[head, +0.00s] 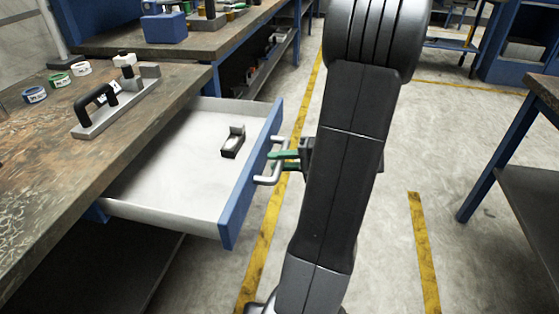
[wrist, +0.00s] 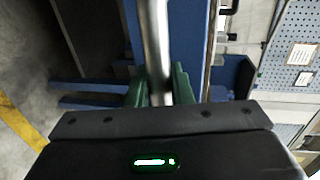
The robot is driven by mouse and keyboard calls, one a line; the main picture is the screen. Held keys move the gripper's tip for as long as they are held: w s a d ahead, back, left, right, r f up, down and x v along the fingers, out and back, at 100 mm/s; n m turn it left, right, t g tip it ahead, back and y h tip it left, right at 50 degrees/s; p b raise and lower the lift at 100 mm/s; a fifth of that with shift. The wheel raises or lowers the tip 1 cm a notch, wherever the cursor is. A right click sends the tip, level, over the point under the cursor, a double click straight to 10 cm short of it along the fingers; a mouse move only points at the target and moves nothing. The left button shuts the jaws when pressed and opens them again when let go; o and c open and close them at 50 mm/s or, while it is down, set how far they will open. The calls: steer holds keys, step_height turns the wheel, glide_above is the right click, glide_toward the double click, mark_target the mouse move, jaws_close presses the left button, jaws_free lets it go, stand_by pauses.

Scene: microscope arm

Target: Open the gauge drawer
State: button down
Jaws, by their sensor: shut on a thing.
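The gauge drawer (head: 170,196) stands pulled out from under the wooden bench, with a blue front (head: 252,172) and a pale inside. A small dark gauge block with a grey part (head: 233,143) lies in it. The drawer's silver bar handle (head: 270,179) sticks out from the front; it also shows upright in the wrist view (wrist: 155,45). My gripper (head: 284,159) has its green fingers at the handle. In the wrist view my gripper (wrist: 159,90) has a finger on each side of the bar and is shut on it. My arm hides the floor behind it.
The bench top (head: 50,160) holds a black-handled tool on a grey base (head: 105,112) and several tape rolls (head: 60,80). A second bench (head: 190,42) stands behind. Another table (head: 545,90) is at the right. The floor between, with yellow lines, is clear.

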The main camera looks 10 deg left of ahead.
steer(key=c, duration=1.3)
jaws_free()
steer(key=shift+c, duration=0.2)
steer(key=p+v, duration=0.2)
steer(key=v, duration=1.1)
steer(key=shift+d+p, duration=0.35)
steer(key=shift+p, duration=0.05)
steer(key=shift+a, duration=0.1)
steer(key=b+x, duration=0.2)
steer(key=x, duration=1.1)
steer(key=shift+a+b, duration=0.35)
